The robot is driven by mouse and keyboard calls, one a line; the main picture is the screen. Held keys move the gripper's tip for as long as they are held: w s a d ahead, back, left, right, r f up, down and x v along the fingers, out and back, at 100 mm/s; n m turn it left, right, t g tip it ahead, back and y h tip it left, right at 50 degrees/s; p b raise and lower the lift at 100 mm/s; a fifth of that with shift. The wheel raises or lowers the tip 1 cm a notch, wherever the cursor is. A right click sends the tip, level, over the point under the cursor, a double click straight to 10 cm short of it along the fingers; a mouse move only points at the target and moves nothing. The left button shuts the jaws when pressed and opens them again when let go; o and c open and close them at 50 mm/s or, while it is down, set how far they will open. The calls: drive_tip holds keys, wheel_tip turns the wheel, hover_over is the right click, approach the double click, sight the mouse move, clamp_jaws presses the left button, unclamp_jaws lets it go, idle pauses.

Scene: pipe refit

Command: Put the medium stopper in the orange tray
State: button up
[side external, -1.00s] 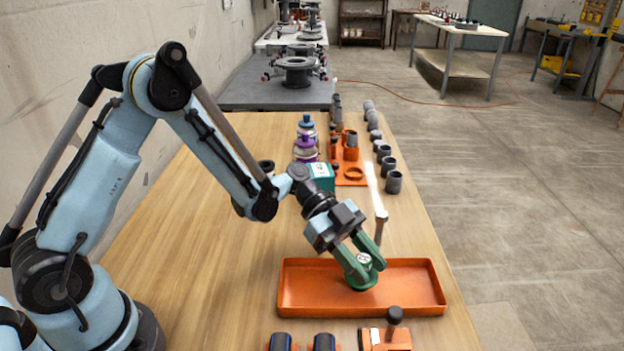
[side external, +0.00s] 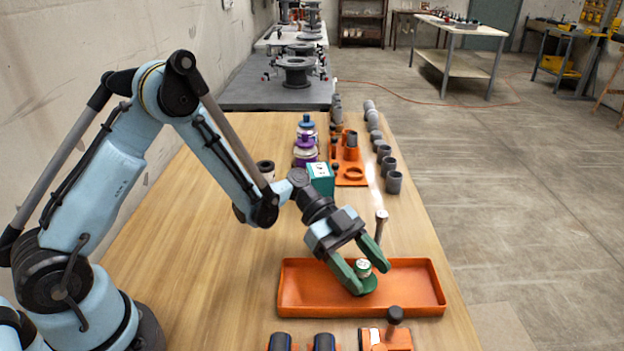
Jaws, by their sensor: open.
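The orange tray (side external: 418,302) lies on the near part of the wooden table. A small green stopper with a pale marked top (side external: 363,266) is inside it, near the middle of the tray; I take it for the medium stopper. My gripper (side external: 370,275) is low over the tray with its green fingers spread open, one on each side of the stopper. The fingers partly hide the stopper's lower part, and I cannot tell whether either one touches it.
Grey pipe pieces (side external: 394,182) line the table's right edge. A rod with a round top (side external: 380,228) rises just behind the tray. An orange block (side external: 398,341) sits in front.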

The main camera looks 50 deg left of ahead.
drive_tip(key=shift+r, duration=0.15)
drive_tip(key=s+v, duration=0.1)
drive_tip(key=v, duration=1)
drive_tip(key=s+a+r+n+t+y, duration=0.3)
drive_tip(key=n+y, duration=0.3)
drive_tip(key=n, duration=0.3)
drive_tip(key=s+a+r+n+t+y, duration=0.2)
drive_tip(key=s+a+n+t+y, duration=0.2)
drive_tip(key=n+y, duration=0.3)
drive_tip(key=s+n+t, duration=0.1)
drive_tip(key=n, duration=0.2)
drive_tip(key=shift+s+a+r, duration=0.2)
drive_tip(key=shift+a+r, duration=0.1)
drive_tip(key=shift+r, duration=0.05)
